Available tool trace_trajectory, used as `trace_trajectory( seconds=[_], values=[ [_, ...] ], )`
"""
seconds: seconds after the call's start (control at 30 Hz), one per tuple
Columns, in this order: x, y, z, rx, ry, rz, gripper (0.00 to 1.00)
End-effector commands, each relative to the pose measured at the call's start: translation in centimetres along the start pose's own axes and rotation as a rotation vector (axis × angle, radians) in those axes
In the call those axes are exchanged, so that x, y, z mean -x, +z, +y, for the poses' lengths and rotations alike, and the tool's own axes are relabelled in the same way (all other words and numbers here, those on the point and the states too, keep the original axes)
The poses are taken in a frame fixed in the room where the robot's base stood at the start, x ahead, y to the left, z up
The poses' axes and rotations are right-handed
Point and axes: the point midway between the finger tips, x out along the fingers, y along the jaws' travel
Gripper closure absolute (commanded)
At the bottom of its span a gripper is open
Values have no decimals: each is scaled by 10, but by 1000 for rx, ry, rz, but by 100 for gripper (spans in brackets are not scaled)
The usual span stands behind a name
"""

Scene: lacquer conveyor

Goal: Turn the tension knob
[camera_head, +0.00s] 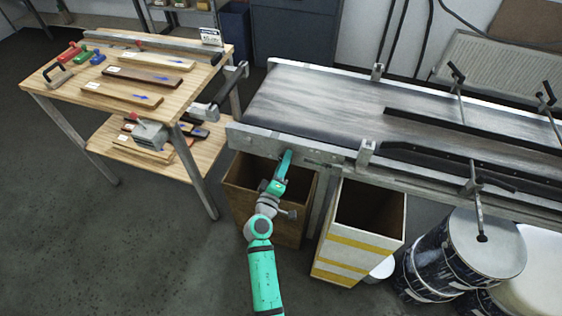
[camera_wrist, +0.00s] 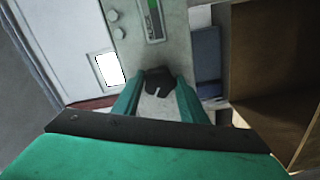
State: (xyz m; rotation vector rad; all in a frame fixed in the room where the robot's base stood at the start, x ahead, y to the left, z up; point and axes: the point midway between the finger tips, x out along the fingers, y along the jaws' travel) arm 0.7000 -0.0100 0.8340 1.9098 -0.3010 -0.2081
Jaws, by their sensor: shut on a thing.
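The tension knob (camera_wrist: 158,82) is dark, with a pale pointer mark, and sits on a light metal panel (camera_wrist: 158,50) of the conveyor. In the wrist view my gripper (camera_wrist: 158,90) has its two teal fingers on either side of the knob, shut on it. In the head view my gripper (camera_head: 286,158) reaches the near side rail at the left end of the conveyor (camera_head: 310,100). The knob is hidden there behind the gripper.
A brown open bin (camera_head: 240,190) stands under the conveyor by my arm. A white bin with yellow stripes (camera_head: 355,250) is to its right, then dark drums (camera_head: 480,245). A wooden workbench (camera_head: 130,75) with boards is at left. Floor between is clear.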

Motion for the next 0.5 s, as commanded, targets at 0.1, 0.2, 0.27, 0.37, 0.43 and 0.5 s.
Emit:
trace_trajectory(
  seconds=[0.1, 0.2, 0.27, 0.37, 0.43, 0.5],
  values=[
    [0, -4, -2, 83, -4, 9, 84],
    [0, -2, -1, 142, -3, 6, 84],
    [-1, -1, -1, 172, -2, 4, 84],
    [-1, 0, 0, 212, -2, 2, 84],
    [-1, 1, 0, 234, -2, 1, 84],
    [-1, 2, 0, 249, -1, 0, 84]
  ],
)
